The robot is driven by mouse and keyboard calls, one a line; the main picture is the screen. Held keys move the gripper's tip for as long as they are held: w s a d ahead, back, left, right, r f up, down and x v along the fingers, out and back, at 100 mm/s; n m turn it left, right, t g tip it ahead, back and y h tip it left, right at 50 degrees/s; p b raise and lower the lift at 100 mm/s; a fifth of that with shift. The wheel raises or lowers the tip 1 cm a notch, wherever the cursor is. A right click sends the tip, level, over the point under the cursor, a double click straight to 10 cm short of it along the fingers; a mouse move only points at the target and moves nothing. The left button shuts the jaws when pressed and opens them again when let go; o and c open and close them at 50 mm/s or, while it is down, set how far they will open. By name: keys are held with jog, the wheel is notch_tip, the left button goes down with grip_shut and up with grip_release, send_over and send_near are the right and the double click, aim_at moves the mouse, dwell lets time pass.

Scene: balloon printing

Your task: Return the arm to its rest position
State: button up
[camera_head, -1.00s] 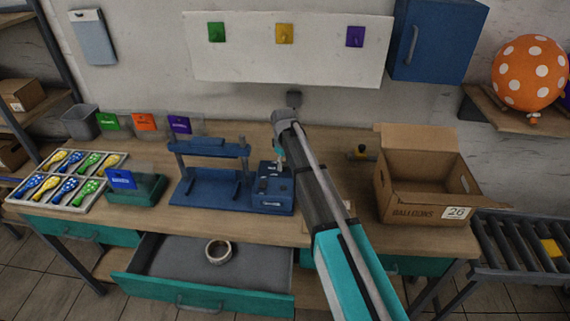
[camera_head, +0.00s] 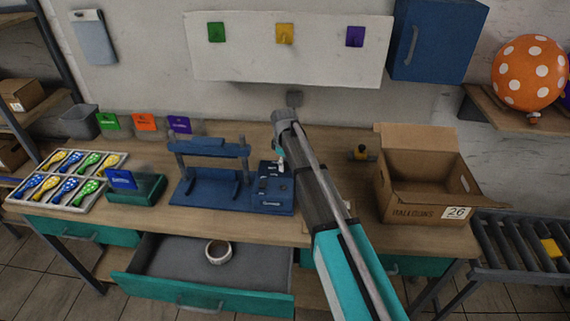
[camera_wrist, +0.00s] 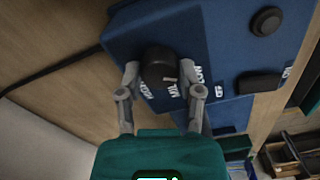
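My arm reaches over the workbench from the lower right in the head view, with its end above the blue control box (camera_head: 272,197) beside the blue press (camera_head: 208,185). In the wrist view, my gripper (camera_wrist: 160,75) has its two grey fingers apart, on either side of a round black knob (camera_wrist: 160,66) on the blue box (camera_wrist: 225,45). The fingertips are close to the knob; a small gap shows on the right, and contact on the left is hard to tell. In the head view my fingers are mostly hidden by the arm.
An open cardboard box (camera_head: 428,212) stands right of my arm. A green-fronted drawer (camera_head: 200,296) is pulled out below, holding a tape roll (camera_head: 218,252). A balloon tray (camera_head: 98,200) lies at left. A blue wall cabinet (camera_head: 436,40) hangs above right.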

jog(key=o, duration=0.4)
jog(key=s+d+m, duration=0.2)
jog(key=s+d, duration=0.1)
jog(key=d, duration=0.1)
jog(key=s+d+m, duration=0.1)
jog(key=s+d, duration=0.3)
jog(key=s+d+m, duration=0.2)
jog(key=s+d, duration=0.1)
jog(key=d, duration=0.1)
jog(key=shift+s+m, duration=0.3)
jog(key=shift+s, duration=0.05)
jog(key=s+d+m, duration=0.2)
jog(key=s+d, duration=0.1)
jog(key=s, duration=0.2)
jog(key=s+d+m, duration=0.3)
jog(key=s+d, duration=0.1)
jog(key=s, duration=0.1)
jog(key=s+d+m, duration=0.3)
jog(key=s+d, duration=0.1)
jog(key=s, duration=0.1)
jog(key=shift+s+d, duration=0.1)
jog(key=shift+d, duration=0.1)
